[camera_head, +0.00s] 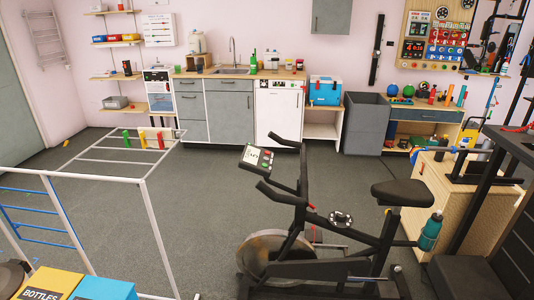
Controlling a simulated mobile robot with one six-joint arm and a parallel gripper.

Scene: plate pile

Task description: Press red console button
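A small console (257,158) with a pale screen sits on the handlebars of a black exercise bike (310,215) in the front middle of the room. Its buttons are too small to tell apart clearly, so I cannot make out a red one for sure. A wall board (417,25) at the upper right carries a red-lit display (413,48) and a cluster of coloured knobs or buttons (446,40), some of them red. My gripper is not in view.
A white frame (100,183) stands at the left, with yellow and blue boxes (104,288) below it. A grey counter (230,105) with a sink lines the back wall. A wooden box (440,185) stands right of the bike. Grey floor (205,190) is open left of the bike.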

